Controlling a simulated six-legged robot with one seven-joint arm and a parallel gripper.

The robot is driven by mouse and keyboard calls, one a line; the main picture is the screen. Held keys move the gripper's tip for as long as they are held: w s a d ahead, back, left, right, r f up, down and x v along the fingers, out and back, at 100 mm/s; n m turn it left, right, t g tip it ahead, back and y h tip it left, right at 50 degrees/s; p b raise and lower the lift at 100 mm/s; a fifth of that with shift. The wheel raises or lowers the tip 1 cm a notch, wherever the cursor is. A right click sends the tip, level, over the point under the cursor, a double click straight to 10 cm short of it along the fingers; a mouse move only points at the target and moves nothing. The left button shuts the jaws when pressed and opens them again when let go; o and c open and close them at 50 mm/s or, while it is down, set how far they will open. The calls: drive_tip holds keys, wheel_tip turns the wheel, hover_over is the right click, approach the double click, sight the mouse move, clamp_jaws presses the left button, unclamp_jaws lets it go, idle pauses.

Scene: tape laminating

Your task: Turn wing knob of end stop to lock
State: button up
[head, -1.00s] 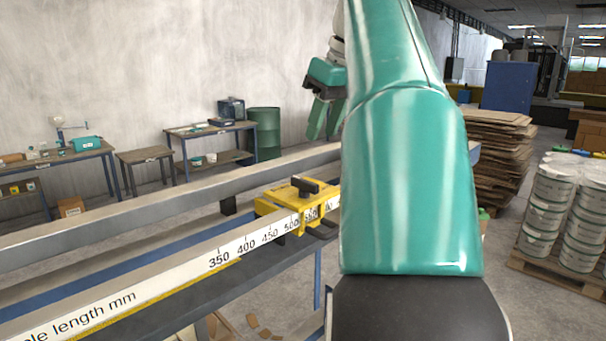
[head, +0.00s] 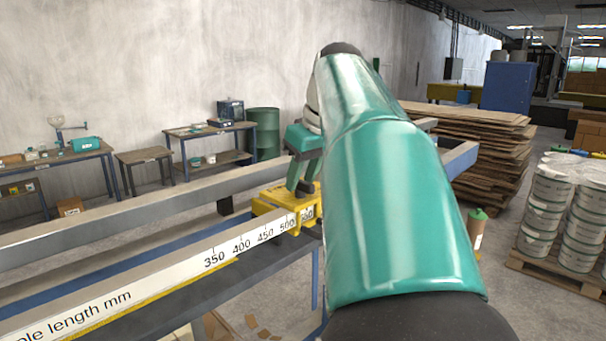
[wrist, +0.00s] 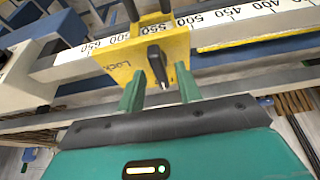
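The yellow end stop (head: 284,205) sits on the ruled rail near the 500 mark in the head view. In the wrist view the end stop (wrist: 130,62) shows part of the word "Lock" and a dark wing knob (wrist: 157,64) on its face. My gripper (wrist: 158,82) is open, its two green fingers apart on either side of the knob's near end. In the head view my gripper (head: 299,185) is just above the end stop and hides the knob. Whether a finger touches the knob is not clear.
The ruled scale (head: 180,270) runs along the rail, with a second grey rail (head: 120,220) behind it. Workbenches (head: 85,155) stand by the wall. Stacked boards (head: 490,150) and white buckets (head: 560,210) are to the right, away from the end stop.

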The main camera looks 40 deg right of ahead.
clamp_jaws()
drive_tip(key=shift+a+m, duration=0.1)
drive_tip(key=shift+m, duration=0.3)
drive_tip(key=m+h, duration=0.1)
drive_tip(key=m, duration=0.2)
drive_tip(key=shift+w+a+m+h, duration=0.1)
drive_tip(key=shift+a+m+h, duration=0.05)
drive_tip(key=shift+m+h, duration=0.25)
drive_tip(key=m, duration=0.2)
drive_tip(key=m+g+h, duration=0.1)
drive_tip(key=m, duration=0.1)
drive_tip(key=shift+m+h, duration=0.3)
drive_tip(key=m+g, duration=0.1)
drive_tip(key=m, duration=0.1)
drive_tip(key=m+h, duration=0.1)
drive_tip(key=m, duration=0.1)
drive_tip(key=shift+w+a+g, duration=0.1)
drive_tip(key=shift+w+g, duration=0.05)
drive_tip(key=shift+g, duration=0.25)
drive_tip(key=m, duration=0.2)
drive_tip(key=m+g, duration=0.1)
drive_tip(key=m, duration=0.1)
drive_tip(key=shift+w+m+g, duration=0.1)
drive_tip(key=shift+m+g, duration=0.2)
